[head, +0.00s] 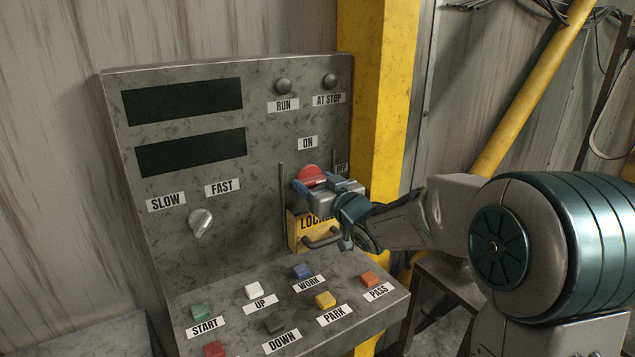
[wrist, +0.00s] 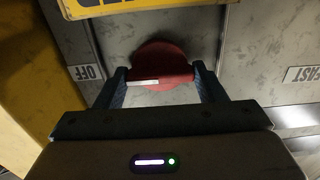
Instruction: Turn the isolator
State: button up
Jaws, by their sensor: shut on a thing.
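The isolator is a round red knob with a raised bar across it; it shows on the upright panel in the head view (head: 311,174) and in the wrist view (wrist: 160,55). My gripper (wrist: 160,80) is shut on the bar, one finger at each end; in the head view my gripper (head: 325,186) covers the knob's lower part. In the wrist view, which is upside down, the bar lies nearly level. A white mark on it lies on the left half, on the side of the OFF label (wrist: 86,73). The ON label (head: 308,143) is above the knob in the head view.
A silver SLOW/FAST knob (head: 200,222) is to the left. Several push buttons line the sloped desk below. A yellow post (head: 385,90) stands right of the panel.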

dwell(0.4)
jog(key=o, duration=1)
jog(key=b+v, duration=0.1)
jog(key=v, duration=1.3)
jog(key=shift+w, duration=0.1)
